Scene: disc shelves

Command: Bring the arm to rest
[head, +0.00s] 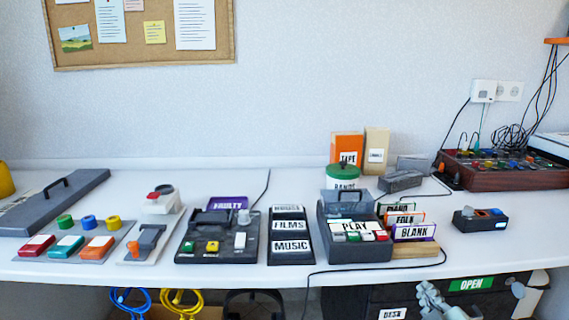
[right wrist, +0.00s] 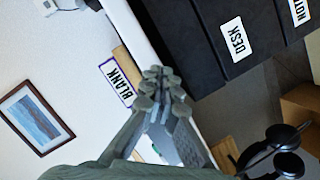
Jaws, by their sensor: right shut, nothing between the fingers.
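My right gripper (head: 430,290) shows at the bottom right of the head view, low in front of the white table's (head: 200,276) front edge and the dark drawers below it. In the right wrist view my right gripper (right wrist: 158,82) has its grey fingertips together with nothing between them. The view there is tilted, and the fingers overlap the table edge near the BLANK card (right wrist: 117,83). My left gripper is in neither view.
The dark drawer unit (head: 345,300) has DESK and OPEN labels. On the table stand a player marked PLAY (head: 352,250), a FILMS and MUSIC rack (head: 290,236), and a button box (head: 215,248). Headphones (right wrist: 272,155) show at the lower right of the wrist view.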

